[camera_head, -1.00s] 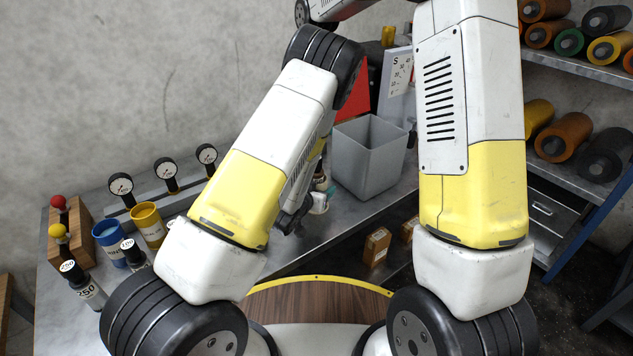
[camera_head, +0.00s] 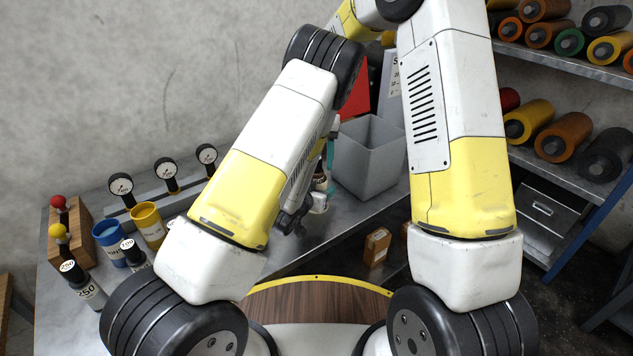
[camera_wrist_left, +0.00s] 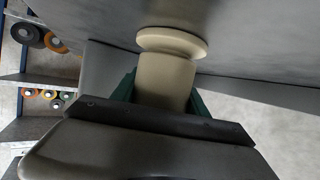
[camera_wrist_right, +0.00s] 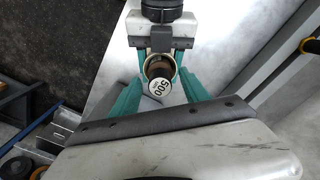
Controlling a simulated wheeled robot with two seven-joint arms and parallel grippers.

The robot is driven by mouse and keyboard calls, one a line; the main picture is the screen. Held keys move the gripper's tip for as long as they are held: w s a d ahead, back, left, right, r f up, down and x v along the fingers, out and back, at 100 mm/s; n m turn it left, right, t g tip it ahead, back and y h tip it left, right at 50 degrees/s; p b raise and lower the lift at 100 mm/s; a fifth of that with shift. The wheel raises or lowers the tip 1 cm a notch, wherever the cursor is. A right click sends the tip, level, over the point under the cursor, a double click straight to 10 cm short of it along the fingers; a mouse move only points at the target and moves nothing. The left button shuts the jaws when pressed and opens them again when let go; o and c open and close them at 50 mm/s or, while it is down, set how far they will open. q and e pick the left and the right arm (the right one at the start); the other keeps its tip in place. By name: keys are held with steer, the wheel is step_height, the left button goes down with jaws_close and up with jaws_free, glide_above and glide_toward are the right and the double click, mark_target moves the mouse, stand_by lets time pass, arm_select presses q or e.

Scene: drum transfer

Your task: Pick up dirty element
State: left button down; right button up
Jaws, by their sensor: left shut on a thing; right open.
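A cream, flanged cup-like part (camera_wrist_left: 167,75) is between the teal pads of my left gripper (camera_wrist_left: 165,98), which is shut on it. The part also shows in the head view (camera_head: 318,204), low over the bench. In the right wrist view its round rim faces the camera and a dark cylinder with a white "500" end (camera_wrist_right: 160,87) shows at its mouth; I cannot tell whether the cylinder is inside it or behind it. My right gripper (camera_wrist_right: 162,77) is open and empty, its teal fingers spread on either side of the rim. In the head view a teal finger (camera_head: 330,152) shows beside my left arm.
A grey open bin (camera_head: 368,160) stands on the bench just right of the grippers. A shelf with coloured rolls (camera_head: 563,135) is at right.

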steer(key=shift+f, duration=0.45)
steer(key=shift+c, duration=0.2)
jaws_close()
steer(key=shift+r, duration=0.1)
stand_by(0.8)
